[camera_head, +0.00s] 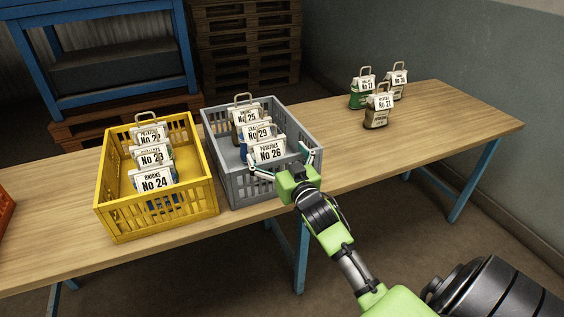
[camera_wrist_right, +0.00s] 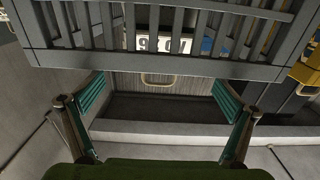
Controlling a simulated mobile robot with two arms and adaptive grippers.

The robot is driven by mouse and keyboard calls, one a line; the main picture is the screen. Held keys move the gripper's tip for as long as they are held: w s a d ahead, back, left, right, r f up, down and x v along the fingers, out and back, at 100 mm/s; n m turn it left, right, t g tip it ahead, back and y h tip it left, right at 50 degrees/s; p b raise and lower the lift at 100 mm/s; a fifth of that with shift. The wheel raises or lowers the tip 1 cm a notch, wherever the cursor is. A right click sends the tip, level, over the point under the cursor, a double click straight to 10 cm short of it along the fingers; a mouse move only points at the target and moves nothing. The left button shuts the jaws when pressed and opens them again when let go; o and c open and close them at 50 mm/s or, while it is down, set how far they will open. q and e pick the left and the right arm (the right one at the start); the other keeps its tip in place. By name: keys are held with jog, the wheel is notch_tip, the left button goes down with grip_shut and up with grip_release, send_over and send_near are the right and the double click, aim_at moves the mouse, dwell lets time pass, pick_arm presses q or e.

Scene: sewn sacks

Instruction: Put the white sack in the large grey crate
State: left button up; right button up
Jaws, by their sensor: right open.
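The large grey crate (camera_head: 232,190) stands mid-table, right of a yellow crate; its slatted wall fills the top of the wrist view (camera_wrist_right: 150,72). It holds several tagged sacks in a row. The front one, a pale sack with tag No 26 (camera_head: 269,152), stands nearest my right gripper, its body mostly hidden by the tag and crate. Its tan handle loop shows in the wrist view (camera_wrist_right: 158,84). My right gripper (camera_head: 281,161) is open at the crate's front right, with its fingers spread to either side of that loop and empty. My left gripper is not in view.
The yellow crate (camera_head: 160,222) holds several tagged sacks. Behind No 26 stand sacks No 29 (camera_head: 257,132) and No 25 (camera_head: 246,116). Green (camera_head: 358,99), brown (camera_head: 376,118) and pale-brown (camera_head: 398,90) sacks stand at the table's right. Bare tabletop lies around them.

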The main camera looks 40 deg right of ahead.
jog(key=shift+v, duration=2.4)
